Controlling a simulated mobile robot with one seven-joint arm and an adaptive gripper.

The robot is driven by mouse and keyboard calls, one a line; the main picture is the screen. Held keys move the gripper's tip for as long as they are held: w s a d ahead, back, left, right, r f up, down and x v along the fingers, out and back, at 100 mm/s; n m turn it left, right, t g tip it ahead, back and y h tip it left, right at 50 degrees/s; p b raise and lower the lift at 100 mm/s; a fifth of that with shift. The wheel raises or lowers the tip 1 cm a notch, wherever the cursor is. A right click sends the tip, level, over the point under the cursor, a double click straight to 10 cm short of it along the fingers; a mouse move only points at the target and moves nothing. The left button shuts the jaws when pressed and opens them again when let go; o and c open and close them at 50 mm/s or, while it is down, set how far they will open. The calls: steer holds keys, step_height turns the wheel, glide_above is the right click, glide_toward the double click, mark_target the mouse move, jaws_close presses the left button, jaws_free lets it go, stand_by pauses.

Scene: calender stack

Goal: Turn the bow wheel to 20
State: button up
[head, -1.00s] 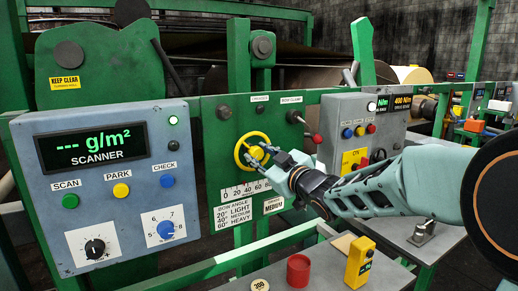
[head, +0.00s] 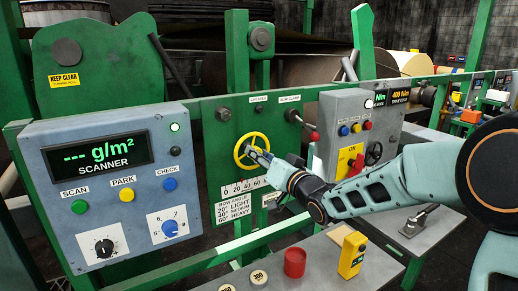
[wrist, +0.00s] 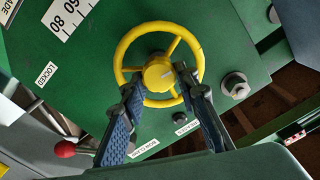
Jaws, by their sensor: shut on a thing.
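The yellow bow wheel (head: 239,160) is mounted on the green panel, and its full rim and spokes show in the wrist view (wrist: 121,58). My gripper (head: 257,155) reaches in from the right. In the wrist view its two blue-padded fingers (wrist: 160,76) are inside the rim, one on each side of the yellow hub, shut on the wheel. A white scale strip (head: 240,187) marked 0 20 40 60 80 is below the wheel. I cannot make out a pointer on it. A placard (head: 234,211) lists 20° light, 40° medium, 60° heavy.
A red-knobbed lever (head: 314,136) stands right of the wheel. The grey scanner box (head: 108,180) is at left and another grey control box (head: 340,108) at right. A bench below holds a red cup (head: 295,263), a yellow device (head: 352,256) and round discs (head: 259,278).

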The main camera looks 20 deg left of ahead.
steer(key=shift+f+m+p, duration=0.2)
steer(key=shift+m+p, duration=0.1)
steer(key=shift+m, duration=8.05)
steer(key=shift+f+m+p, duration=0.15)
steer(key=shift+m+p, duration=0.15)
steer(key=shift+m, duration=8.05)
steer(key=shift+m, duration=0.3)
steer(key=o, duration=1.1)
steer(key=shift+s+a, duration=0.1)
steer(key=shift+o, duration=0.2)
